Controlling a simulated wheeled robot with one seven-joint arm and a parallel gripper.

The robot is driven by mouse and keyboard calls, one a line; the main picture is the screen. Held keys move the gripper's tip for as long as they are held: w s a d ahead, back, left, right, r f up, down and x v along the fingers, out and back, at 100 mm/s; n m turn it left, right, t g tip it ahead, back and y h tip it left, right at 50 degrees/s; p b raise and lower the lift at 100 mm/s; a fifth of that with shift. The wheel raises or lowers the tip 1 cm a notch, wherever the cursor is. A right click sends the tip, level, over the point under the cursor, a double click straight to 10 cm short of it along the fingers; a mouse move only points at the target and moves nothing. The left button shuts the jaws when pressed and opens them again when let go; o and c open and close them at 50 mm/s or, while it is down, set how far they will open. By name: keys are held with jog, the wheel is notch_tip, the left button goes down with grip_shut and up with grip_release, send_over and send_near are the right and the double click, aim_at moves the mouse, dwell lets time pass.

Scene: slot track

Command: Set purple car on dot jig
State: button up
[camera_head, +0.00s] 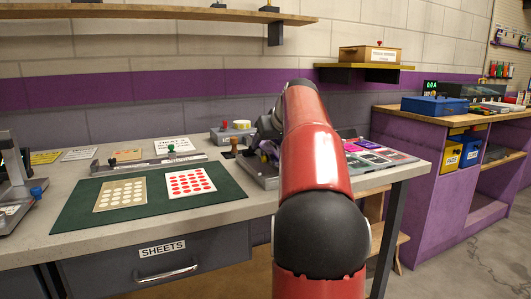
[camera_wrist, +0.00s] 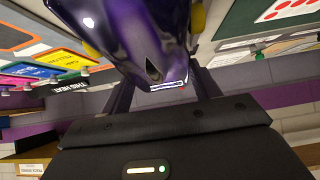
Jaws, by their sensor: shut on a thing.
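The purple car (camera_wrist: 140,35) fills the upper middle of the wrist view, glossy and dark purple, with yellow wheels at its sides. My gripper (camera_wrist: 160,85) is shut on it, one dark finger on each side. In the head view, my red arm hides most of the gripper and car; a small purple patch (camera_head: 269,152) shows at the arm's left edge. A grey metal fixture (camera_head: 262,170) stands on the bench there, partly hidden. I cannot tell whether it is the dot jig, or whether the car touches it.
A dark green mat (camera_head: 75,213) carries a sheet of red dots (camera_head: 190,181) and a tan sheet of pale dots (camera_head: 122,194). Coloured cards (camera_head: 375,157) lie right of my arm. A grey metal device (camera_head: 12,185) stands at the far left. The mat's front is clear.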

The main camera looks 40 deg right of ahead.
notch_tip(320, 180, down, 2)
jog(key=shift+w+f+b, duration=0.1)
jog(key=shift+w+b, duration=0.05)
jog(key=shift+b, duration=0.15)
jog(key=shift+r, duration=0.25)
jog(key=shift+f, duration=0.45)
jog(key=o, duration=1.2)
jog(key=shift+c, duration=0.2)
jog(key=shift+r, duration=0.15)
jog(key=shift+r, duration=0.35)
jog(key=v, duration=1.1)
jog(key=shift+s+r+p, duration=0.3)
jog(key=shift+p, duration=0.05)
